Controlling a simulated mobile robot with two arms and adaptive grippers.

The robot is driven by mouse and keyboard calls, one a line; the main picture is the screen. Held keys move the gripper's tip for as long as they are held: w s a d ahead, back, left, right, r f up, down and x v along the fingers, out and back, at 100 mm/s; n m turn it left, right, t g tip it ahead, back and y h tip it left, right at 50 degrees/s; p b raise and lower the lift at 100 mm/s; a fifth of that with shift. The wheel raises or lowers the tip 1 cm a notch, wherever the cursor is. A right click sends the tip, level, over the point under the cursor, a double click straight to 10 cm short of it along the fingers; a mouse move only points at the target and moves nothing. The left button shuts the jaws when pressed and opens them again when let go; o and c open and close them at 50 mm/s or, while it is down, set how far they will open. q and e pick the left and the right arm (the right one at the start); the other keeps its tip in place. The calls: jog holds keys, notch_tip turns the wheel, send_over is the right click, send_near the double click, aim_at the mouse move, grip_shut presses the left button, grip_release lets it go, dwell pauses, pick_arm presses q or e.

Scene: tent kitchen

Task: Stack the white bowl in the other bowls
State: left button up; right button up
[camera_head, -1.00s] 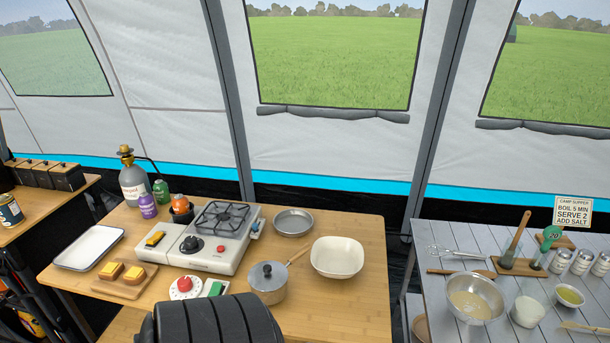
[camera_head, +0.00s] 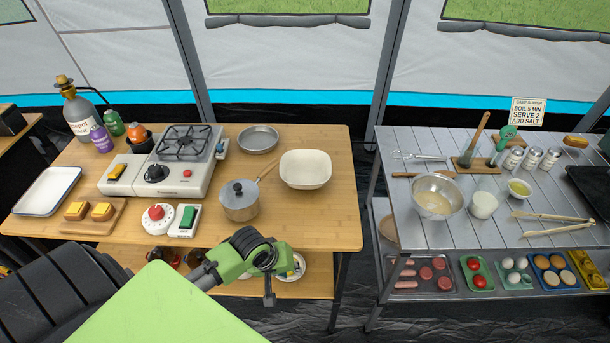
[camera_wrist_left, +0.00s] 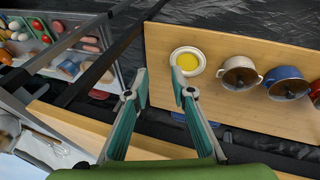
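A large white square-rimmed bowl (camera_head: 305,169) stands upright on the wooden table's right part. A steel bowl (camera_head: 437,196) with pale contents is on the grey table. My left gripper (camera_head: 268,287) is in front of the wooden table, below its top. Its fingers (camera_wrist_left: 159,74) are apart and empty, near the smaller bowl. My right gripper is out of view.
A gap separates this table from the grey one (camera_head: 410,222), which has food trays below.

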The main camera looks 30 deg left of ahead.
pick_arm(q)
jog(key=r, duration=0.4)
jog(key=w+d+r+n, duration=0.1)
jog(key=r, duration=0.3)
jog(key=r+n, duration=0.1)
jog(key=r, duration=0.2)
jog(key=shift+w+d+r+h, duration=0.2)
jog(key=shift+r+h, duration=0.2)
jog(key=n+t, duration=0.2)
jog(key=n, duration=1.1)
send_near(302, 185)
jog(key=p+x, duration=0.2)
jog(key=x, duration=0.8)
jog(key=shift+w+f, duration=0.15)
jog(key=shift+w, duration=0.1)
grip_shut()
